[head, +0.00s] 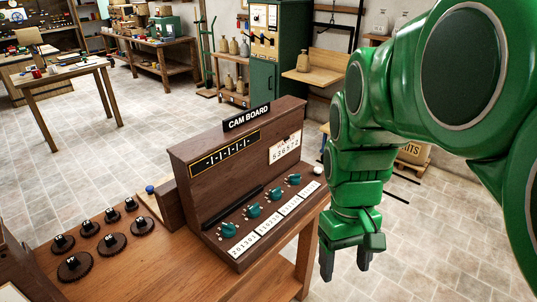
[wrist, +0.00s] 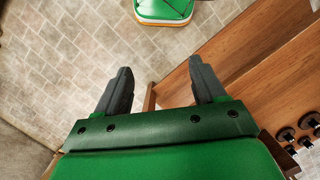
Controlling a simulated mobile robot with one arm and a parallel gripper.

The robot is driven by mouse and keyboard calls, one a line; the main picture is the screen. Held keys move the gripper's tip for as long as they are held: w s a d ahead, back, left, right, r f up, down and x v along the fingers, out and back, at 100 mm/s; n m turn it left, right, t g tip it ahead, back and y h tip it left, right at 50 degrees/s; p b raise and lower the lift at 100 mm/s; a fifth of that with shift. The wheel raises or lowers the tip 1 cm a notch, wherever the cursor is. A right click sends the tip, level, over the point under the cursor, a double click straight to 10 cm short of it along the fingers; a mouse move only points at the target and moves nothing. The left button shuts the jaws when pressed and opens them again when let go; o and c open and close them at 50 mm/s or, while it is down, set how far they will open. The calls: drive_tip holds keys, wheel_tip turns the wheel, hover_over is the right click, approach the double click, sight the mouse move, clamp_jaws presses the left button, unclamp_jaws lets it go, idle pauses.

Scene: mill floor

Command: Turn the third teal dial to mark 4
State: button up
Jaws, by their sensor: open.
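The dark wooden cam board (head: 220,165) stands on the workbench, with a row of several teal dials on its sloped front. Counting from the left, the third teal dial (head: 275,195) sits between the second dial (head: 254,211) and the rightmost dial (head: 295,179). Its pointer setting and marks are too small to read. White number cards (head: 268,225) lie in front of the dials. My gripper (head: 346,262) hangs fingers down to the right of the board, past the bench edge, apart from all dials. In the wrist view its fingers (wrist: 160,80) are spread and empty over the floor.
Several black cams with knobs (head: 115,240) sit on the bench (head: 165,265) left of the board. A white ball-like knob (head: 318,170) is at the board's right end.

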drive_tip(key=w+a+n+t, duration=0.1)
drive_tip(key=w+n, duration=0.1)
drive_tip(key=w, duration=1.2)
drive_tip(key=n+t, duration=0.2)
drive_tip(key=n, duration=0.2)
hover_over(276, 189)
drive_tip(key=f, duration=0.8)
drive_tip(key=shift+s+d+f, duration=0.15)
drive_tip(key=shift+s+f, duration=0.2)
drive_tip(key=shift+w+a+f, duration=0.2)
drive_tip(key=shift+w+f, duration=0.15)
drive_tip(key=shift+f, duration=3.8)
drive_tip(key=c, duration=1.1)
